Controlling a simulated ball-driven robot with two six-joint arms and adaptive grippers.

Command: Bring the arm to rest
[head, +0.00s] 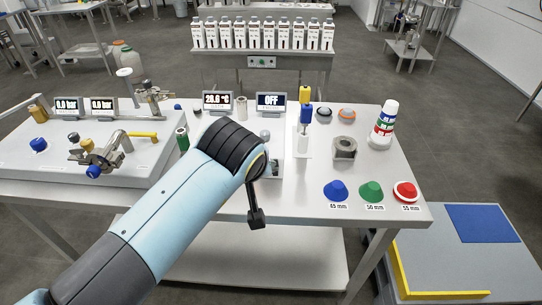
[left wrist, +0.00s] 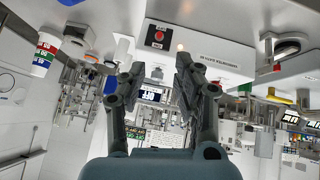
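My left arm, light blue with black joints, reaches in from the lower left of the head view, over the front of the white workbench (head: 225,200). Its wrist end is near the middle, where a dark gripper part hangs down; the gripper is mostly hidden behind the arm there. In the left wrist view my left gripper (left wrist: 156,70) has its two dark fingers apart with nothing between them. Behind them are a white box with a red button (left wrist: 159,36) and a display reading OFF (left wrist: 151,95). My right gripper is not in view.
A pipe-and-valve assembly (head: 98,155) stands on the left panel. Displays, including an OFF display (head: 271,101), line the back.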

